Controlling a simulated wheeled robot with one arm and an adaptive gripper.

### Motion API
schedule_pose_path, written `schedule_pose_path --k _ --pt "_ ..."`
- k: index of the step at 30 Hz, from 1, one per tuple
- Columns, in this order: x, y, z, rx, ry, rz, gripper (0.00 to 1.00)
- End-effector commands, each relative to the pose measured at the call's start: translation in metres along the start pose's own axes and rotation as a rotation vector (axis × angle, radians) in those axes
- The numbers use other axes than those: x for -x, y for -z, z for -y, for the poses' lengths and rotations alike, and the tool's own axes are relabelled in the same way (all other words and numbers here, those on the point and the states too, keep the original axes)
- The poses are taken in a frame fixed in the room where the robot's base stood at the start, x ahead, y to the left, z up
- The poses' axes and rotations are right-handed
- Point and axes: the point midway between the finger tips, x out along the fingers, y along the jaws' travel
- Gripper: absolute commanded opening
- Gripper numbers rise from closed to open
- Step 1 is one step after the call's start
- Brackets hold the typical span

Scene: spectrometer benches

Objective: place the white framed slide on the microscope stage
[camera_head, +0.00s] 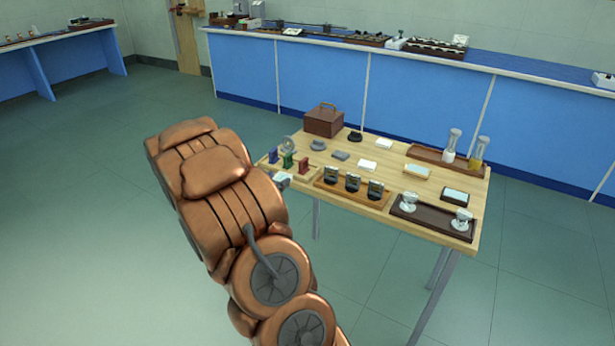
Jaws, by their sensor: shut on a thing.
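I cannot make out my gripper; my copper-coloured arm reaches over the left side of the wooden table (330,202) and hides what lies behind it. A small pale grey piece (282,179) shows beside the arm at the table's left edge; I cannot tell what it is. No white framed slide can be picked out for certain. A pale-framed flat piece (417,171) and white flat blocks (367,165) lie on the table. I cannot identify a microscope stage; a white device (604,80) at the right edge is too small to tell.
The table also bears a brown box (323,121), a tray with several dark clips (352,194), a dark tray with cups (432,217) and a tray with two cylinders (427,154). Blue benches (420,95) line the back. The floor at left is open.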

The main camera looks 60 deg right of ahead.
Motion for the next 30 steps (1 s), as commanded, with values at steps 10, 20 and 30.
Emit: schedule_pose_path --k 10,20,30 --pt "-0.054 0.013 -0.012 -0.001 -0.002 -0.004 0.00" --pt "-0.102 0.022 -0.022 0.000 -0.002 -0.001 0.00" --pt "-0.128 0.027 -0.026 0.000 0.002 -0.001 0.00"
